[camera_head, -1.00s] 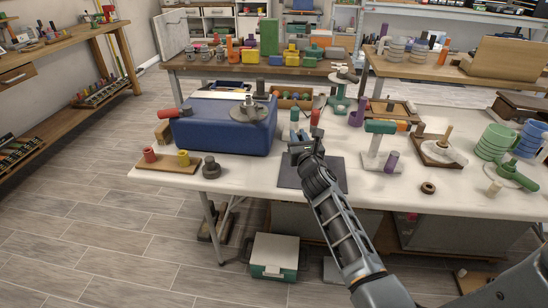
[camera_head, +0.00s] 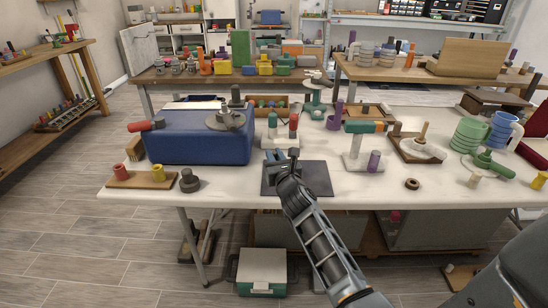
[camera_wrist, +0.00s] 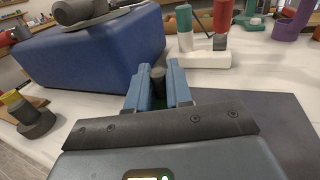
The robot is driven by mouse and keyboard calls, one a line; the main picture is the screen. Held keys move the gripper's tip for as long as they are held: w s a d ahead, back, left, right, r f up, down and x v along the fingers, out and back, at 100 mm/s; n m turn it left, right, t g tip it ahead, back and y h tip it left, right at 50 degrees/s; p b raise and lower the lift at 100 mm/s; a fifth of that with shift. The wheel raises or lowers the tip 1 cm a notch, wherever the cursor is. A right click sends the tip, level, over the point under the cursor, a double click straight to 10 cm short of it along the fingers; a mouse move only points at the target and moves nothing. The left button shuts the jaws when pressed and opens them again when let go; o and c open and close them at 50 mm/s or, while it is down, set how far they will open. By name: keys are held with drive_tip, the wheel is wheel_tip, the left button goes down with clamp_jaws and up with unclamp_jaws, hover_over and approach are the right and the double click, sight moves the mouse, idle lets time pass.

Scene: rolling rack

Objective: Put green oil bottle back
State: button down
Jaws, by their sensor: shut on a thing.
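A bottle with a green upper part and pale lower part (camera_head: 272,126) stands upright at the left of a white stand (camera_head: 280,143) on the white table. It also shows just beyond my fingertips in the wrist view (camera_wrist: 184,30). A red-topped bottle (camera_head: 293,127) stands at the right of the same stand. My gripper (camera_head: 276,157) is low over the dark mat (camera_head: 315,180), in front of the stand. In the wrist view its blue fingers (camera_wrist: 158,82) are around a dark grey cylindrical piece (camera_wrist: 158,75). The lower part of that piece is hidden.
A large blue box (camera_head: 200,140) stands left of my gripper. A wooden board with red and yellow pegs (camera_head: 140,179) and a dark knob (camera_head: 189,182) are at the front left.

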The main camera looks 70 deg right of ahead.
drive_tip(key=c, duration=1)
unclamp_jaws()
drive_tip(key=shift+f, duration=0.1)
drive_tip(key=s+a+n+t+y, duration=0.1)
drive_tip(key=s+a+n+y, duration=0.1)
drive_tip(key=s+a+n, duration=0.6)
drive_tip(key=s+a+f+n+t+y+b, duration=0.15)
drive_tip(key=a+n, duration=0.35)
drive_tip(key=a, duration=0.7)
drive_tip(key=s+a+r+n+y, duration=0.1)
drive_tip(key=s+a+n+y, duration=0.1)
drive_tip(key=s+a+n, duration=0.6)
drive_tip(key=shift+s+a+r+n+t+y, duration=0.1)
drive_tip(key=shift+s+a+r+n+y, duration=1.65)
drive_tip(key=shift+n, duration=2.4)
drive_tip(key=shift+s+a+r+n+t+y, duration=0.1)
drive_tip(key=shift+s+a+r+n+y, duration=0.65)
drive_tip(key=shift+s+a+n, duration=2.05)
drive_tip(key=shift+s+a+r+n+t+y, duration=0.1)
drive_tip(key=shift+s+a+r+n+y, duration=1.15)
drive_tip(key=shift+a+n, duration=3)
